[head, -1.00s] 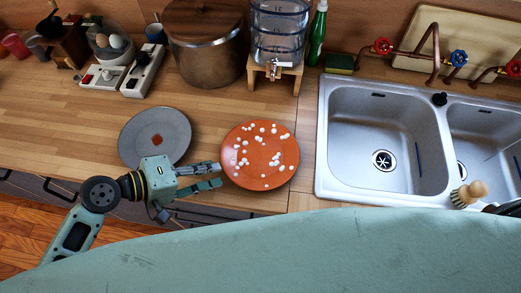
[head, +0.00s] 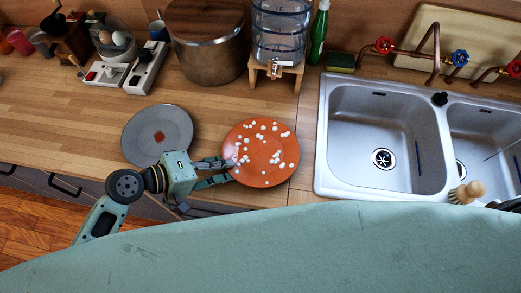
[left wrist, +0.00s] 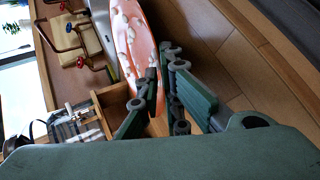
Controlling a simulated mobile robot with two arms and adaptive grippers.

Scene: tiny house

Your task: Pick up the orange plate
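The orange plate (head: 262,175), with several small white bits on it, lies on the wooden counter left of the sink. It also shows in the left wrist view (left wrist: 133,22), tilted by the camera angle, its near part partly hidden by the fingers. My left gripper (head: 233,169) is at the plate's left rim, its fingers apart, one farther back than the other. In the left wrist view the rim shows close to and between the fingertips (left wrist: 161,72); whether they touch it I cannot tell. My right gripper is not in view.
A grey plate (head: 140,135) with a red spot lies just left of the gripper. A large pot (head: 207,50) and a water dispenser (head: 280,35) stand behind. The double sink (head: 322,150) is to the right. The counter's front edge is close.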

